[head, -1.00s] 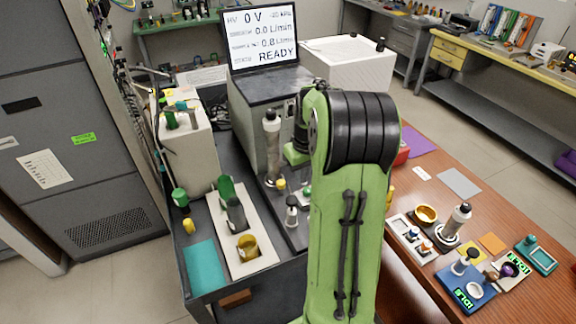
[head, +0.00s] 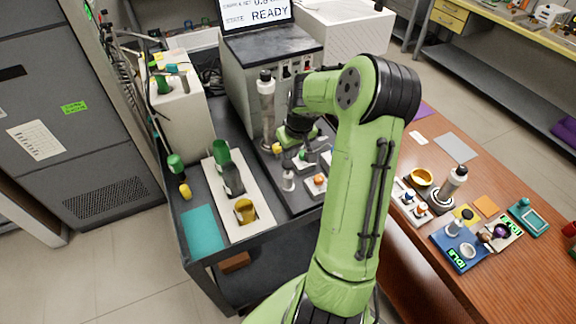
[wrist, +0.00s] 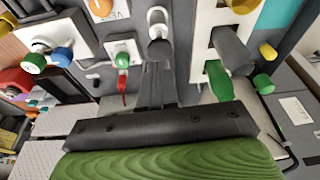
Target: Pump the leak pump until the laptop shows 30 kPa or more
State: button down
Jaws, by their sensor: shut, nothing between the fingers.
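The leak pump appears to be the small plunger with a grey knob and white collar (head: 288,181) on the dark cart top; no label on it is readable. It also shows in the wrist view (wrist: 159,40), just beyond my fingertips. My gripper (head: 288,157) is shut and empty, pointing down above this plunger. I cannot tell whether the fingertips touch the knob; they also show in the wrist view (wrist: 157,70). The laptop (head: 256,14) stands at the back on a grey box.
An orange button on a white base (head: 318,182) sits right of the plunger. A tall cylinder with a dark cap (head: 267,105) stands behind it. A white board (head: 252,230) with a green tube and yellow cup lies left. The wooden table (head: 415,265) at right holds several small devices.

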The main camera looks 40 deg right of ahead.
aim_at(289, 163)
jog(key=shift+b+x, duration=0.95)
jog(key=shift+x, duration=0.95)
